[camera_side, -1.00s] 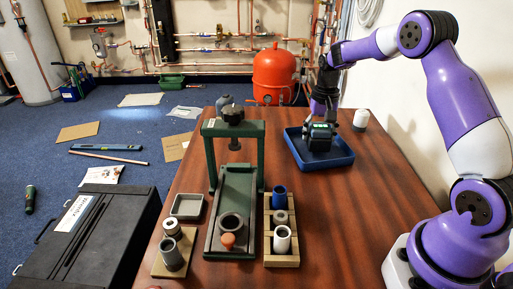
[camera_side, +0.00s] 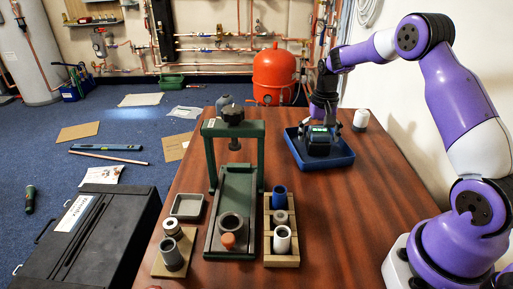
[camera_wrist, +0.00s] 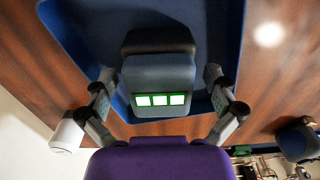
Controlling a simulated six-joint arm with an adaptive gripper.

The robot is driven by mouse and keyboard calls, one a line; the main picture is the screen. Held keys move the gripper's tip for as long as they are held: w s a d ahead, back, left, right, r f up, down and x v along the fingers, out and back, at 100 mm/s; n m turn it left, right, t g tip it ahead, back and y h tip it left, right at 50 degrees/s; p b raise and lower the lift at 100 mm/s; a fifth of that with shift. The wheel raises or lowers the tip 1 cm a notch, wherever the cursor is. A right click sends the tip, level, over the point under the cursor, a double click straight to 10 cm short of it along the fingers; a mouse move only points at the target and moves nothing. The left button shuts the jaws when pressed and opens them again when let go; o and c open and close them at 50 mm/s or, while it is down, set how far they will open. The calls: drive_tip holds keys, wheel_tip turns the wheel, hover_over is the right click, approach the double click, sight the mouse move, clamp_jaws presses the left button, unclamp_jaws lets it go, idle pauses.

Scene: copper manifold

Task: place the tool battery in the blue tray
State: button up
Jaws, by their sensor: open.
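The tool battery (camera_side: 319,143) is a dark block with a lit green-and-white panel. It sits inside the blue tray (camera_side: 342,161) at the back right of the table. In the wrist view the battery (camera_wrist: 158,78) shows its three lit squares towards me, with the blue tray (camera_wrist: 70,45) around it. My gripper (camera_wrist: 158,80) is open, one finger on each side of the battery, with a visible gap on both sides. In the side view my gripper (camera_side: 319,126) is low over the tray, and its fingertips are partly hidden.
A white-capped cylinder (camera_side: 360,119) stands just right of the tray. A green press frame (camera_side: 232,130) stands left of it. A wooden rack (camera_side: 281,245) with several sleeves is at the front. A red tank (camera_side: 273,75) stands behind.

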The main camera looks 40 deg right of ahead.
sight(319, 130)
wheel_tip(319, 130, up, 12)
drive_tip(key=shift+f, duration=0.1)
drive_tip(key=s+a+r+n+t, duration=0.2)
drive_tip(key=s+a+r+n, duration=0.1)
drive_tip(key=s+a, duration=0.3)
drive_tip(key=s+a+r+n+t, duration=0.2)
drive_tip(key=s+a+r+n, duration=0.15)
drive_tip(key=a, duration=0.35)
drive_tip(key=s+a+f+n+t, duration=0.1)
drive_tip(key=s+a+f+n, duration=0.1)
drive_tip(key=s+a, duration=0.2)
drive_tip(key=shift+s+a+f+t, duration=0.3)
drive_tip(key=shift+s+a+f, duration=0.1)
drive_tip(key=shift+s, duration=0.75)
drive_tip(key=shift+n, duration=0.25)
